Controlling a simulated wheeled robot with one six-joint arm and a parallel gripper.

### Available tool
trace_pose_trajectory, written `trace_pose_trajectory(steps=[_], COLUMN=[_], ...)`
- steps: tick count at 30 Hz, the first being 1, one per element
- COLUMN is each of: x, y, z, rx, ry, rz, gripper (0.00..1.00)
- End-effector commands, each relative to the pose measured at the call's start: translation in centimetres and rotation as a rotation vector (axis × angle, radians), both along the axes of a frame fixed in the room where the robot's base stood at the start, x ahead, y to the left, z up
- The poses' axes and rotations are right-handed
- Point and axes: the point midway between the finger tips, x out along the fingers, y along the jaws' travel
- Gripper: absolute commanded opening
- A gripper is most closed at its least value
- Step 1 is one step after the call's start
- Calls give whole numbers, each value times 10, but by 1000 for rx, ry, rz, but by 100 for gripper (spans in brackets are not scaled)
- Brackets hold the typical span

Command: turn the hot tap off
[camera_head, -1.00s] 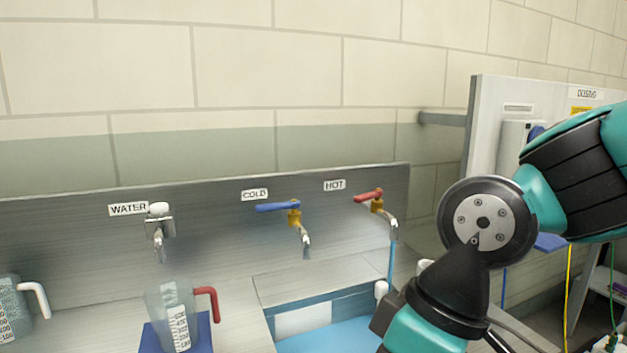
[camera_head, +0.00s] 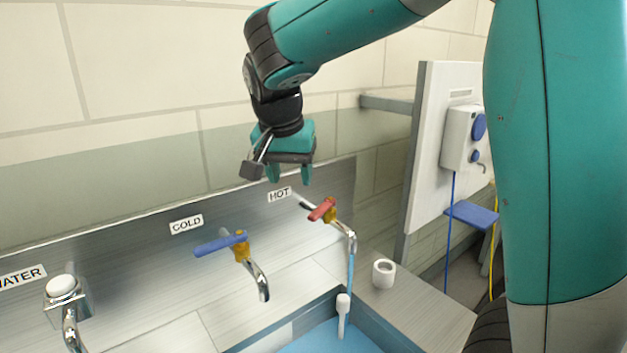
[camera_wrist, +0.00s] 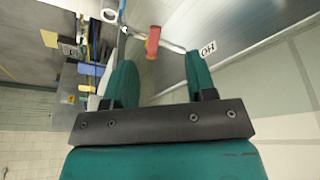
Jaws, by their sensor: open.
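The hot tap has a red lever handle (camera_head: 322,209) on a brass body and a curved chrome spout (camera_head: 350,240) under the HOT label (camera_head: 279,194). A blue stream of water (camera_head: 350,272) runs from the spout into the sink. My gripper (camera_head: 288,176) is open and empty, above and slightly left of the red handle, pointing down. In the wrist view the red handle (camera_wrist: 153,42) shows between and beyond my two teal fingers (camera_wrist: 160,80), apart from them.
The cold tap (camera_head: 222,244) with its blue handle is to the left, and the water tap (camera_head: 63,290) is further left. A white cup (camera_head: 383,273) stands right of the sink (camera_head: 375,325). A white brush-like object (camera_head: 343,305) is in the sink. A white panel (camera_head: 425,140) stands at right.

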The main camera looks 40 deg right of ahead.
Motion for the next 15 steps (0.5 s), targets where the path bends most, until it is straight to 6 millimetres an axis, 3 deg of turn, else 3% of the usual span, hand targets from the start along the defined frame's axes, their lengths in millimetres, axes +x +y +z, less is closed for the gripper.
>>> trace_pose_trajectory(steps=[1, 6, 11, 15], x=[12, 25, 28, 32], y=[-10, -29, -39, -49], z=[20, 32, 13, -14], rx=[-18, -47, -52, -51], ry=[-20, -64, -66, -63], rz=[-111, -319, -336, -336], gripper=[51, 51, 51, 51])
